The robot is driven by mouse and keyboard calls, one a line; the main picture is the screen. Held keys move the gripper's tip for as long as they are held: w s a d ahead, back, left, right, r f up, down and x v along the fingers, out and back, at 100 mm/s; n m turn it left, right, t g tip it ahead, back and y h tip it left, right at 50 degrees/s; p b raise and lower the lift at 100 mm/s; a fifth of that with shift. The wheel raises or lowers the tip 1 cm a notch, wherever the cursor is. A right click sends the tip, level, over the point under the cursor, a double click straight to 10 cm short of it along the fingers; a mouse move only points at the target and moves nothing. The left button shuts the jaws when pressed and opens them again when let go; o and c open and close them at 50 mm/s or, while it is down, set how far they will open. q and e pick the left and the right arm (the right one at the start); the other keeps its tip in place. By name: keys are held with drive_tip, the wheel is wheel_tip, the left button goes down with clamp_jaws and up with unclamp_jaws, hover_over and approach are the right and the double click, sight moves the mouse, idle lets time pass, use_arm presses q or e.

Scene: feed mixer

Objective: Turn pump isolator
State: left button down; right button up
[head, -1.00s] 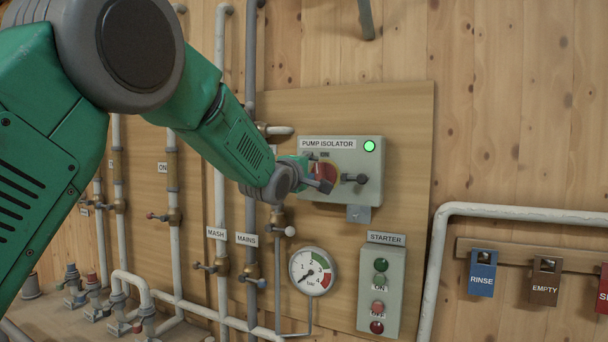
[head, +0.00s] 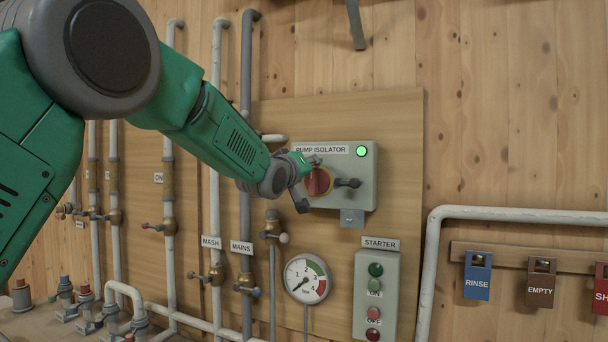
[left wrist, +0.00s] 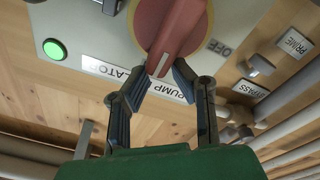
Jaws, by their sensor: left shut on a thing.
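The pump isolator is a grey box (head: 362,190) on the wall board, with a red rotary handle (head: 318,181) on a yellow disc and a lit green lamp (head: 362,151). My left gripper (head: 306,182) reaches it from the left. In the left wrist view my left gripper (left wrist: 166,72) is shut on the end of the red handle (left wrist: 176,32), near its white mark. The ON label is hidden in the head view. My right gripper is out of view.
A black lever (head: 347,183) projects from the box's front, right of the handle. Below are a gauge (head: 306,279) and a starter box (head: 376,300). Pipes (head: 246,120) with valves run behind my arm. RINSE (head: 478,276) and EMPTY (head: 541,283) tags hang at right.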

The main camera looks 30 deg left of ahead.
sight(311, 180)
use_arm(q)
drive_tip(key=f+m, duration=0.1)
drive_tip(key=f+m+b, duration=0.1)
drive_tip(key=m, duration=0.1)
drive_tip(key=d+f+m+g, duration=0.1)
drive_tip(key=f+m, duration=0.1)
drive_tip(key=shift+w, duration=0.15)
drive_tip(key=shift+m+b, duration=0.35)
drive_tip(key=shift+m, duration=0.55)
drive_tip(key=shift+a, duration=0.1)
drive_tip(key=shift+m, duration=0.3)
drive_tip(key=shift+r, duration=0.1)
drive_tip(key=c, duration=1.4)
unclamp_jaws()
drive_tip(key=shift+c, duration=0.2)
drive_tip(key=shift+w, duration=0.6)
drive_tip(key=shift+s+r, duration=0.15)
drive_tip(key=shift+s, duration=0.05)
drive_tip(key=shift+s+a+r, duration=0.1)
drive_tip(key=shift+s, duration=0.1)
